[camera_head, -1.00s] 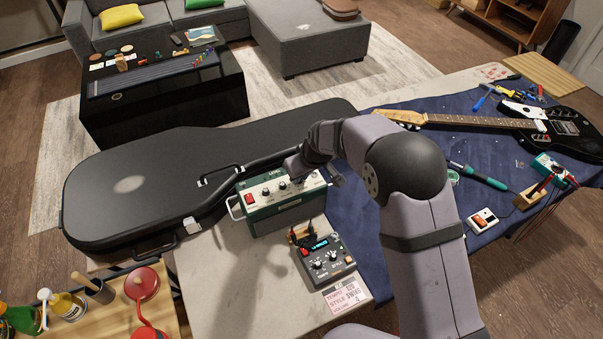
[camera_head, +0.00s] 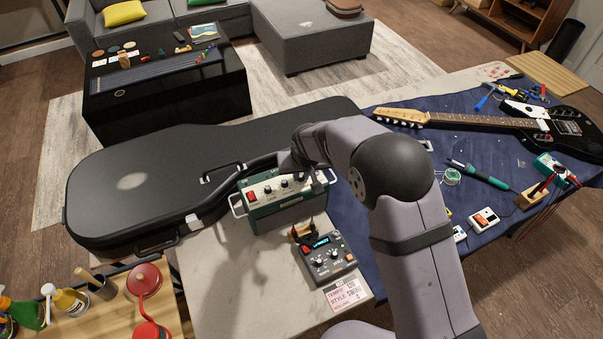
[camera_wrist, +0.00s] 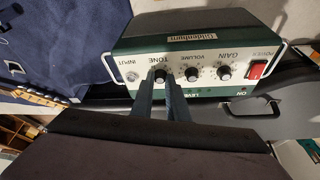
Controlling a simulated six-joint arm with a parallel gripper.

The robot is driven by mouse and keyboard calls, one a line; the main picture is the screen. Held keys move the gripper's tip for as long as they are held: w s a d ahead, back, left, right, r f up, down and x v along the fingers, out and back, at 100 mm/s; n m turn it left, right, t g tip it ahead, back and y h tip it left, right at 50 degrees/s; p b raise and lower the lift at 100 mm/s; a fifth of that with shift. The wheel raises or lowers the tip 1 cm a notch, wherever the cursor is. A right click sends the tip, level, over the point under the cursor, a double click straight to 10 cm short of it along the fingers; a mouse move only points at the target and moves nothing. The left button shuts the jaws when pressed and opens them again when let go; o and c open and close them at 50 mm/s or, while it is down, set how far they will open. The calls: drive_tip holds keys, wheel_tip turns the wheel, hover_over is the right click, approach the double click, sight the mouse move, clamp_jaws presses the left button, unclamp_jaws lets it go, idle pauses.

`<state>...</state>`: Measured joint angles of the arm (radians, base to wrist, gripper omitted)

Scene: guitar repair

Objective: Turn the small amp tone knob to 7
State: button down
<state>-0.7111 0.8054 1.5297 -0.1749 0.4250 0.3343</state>
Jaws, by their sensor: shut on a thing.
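The small amp (camera_head: 283,212) is a green box with a white control panel, at the near edge of the guitar case. In the wrist view the amp (camera_wrist: 200,45) appears upside down, its panel labelled input, tone, volume and gain. My gripper (camera_wrist: 161,82) has its two dark fingers on either side of the black tone knob (camera_wrist: 160,74), shut on it. The knob's pointer and the numbers around it are too small to read.
The volume knob (camera_wrist: 192,74) sits close beside the fingers, and the input jack (camera_wrist: 131,76) is on the other side. A black guitar case (camera_head: 140,185) lies behind the amp. A grey pedal (camera_head: 328,262) stands in front. The blue mat (camera_head: 400,230) is to the right.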

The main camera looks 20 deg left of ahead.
drive_tip(key=c, duration=1.7)
unclamp_jaws()
drive_tip(key=b+v, duration=0.2)
drive_tip(key=v, duration=0.5)
drive_tip(key=shift+s+r+b, duration=0.1)
drive_tip(key=shift+r+b, duration=0.05)
drive_tip(key=shift+b, duration=0.15)
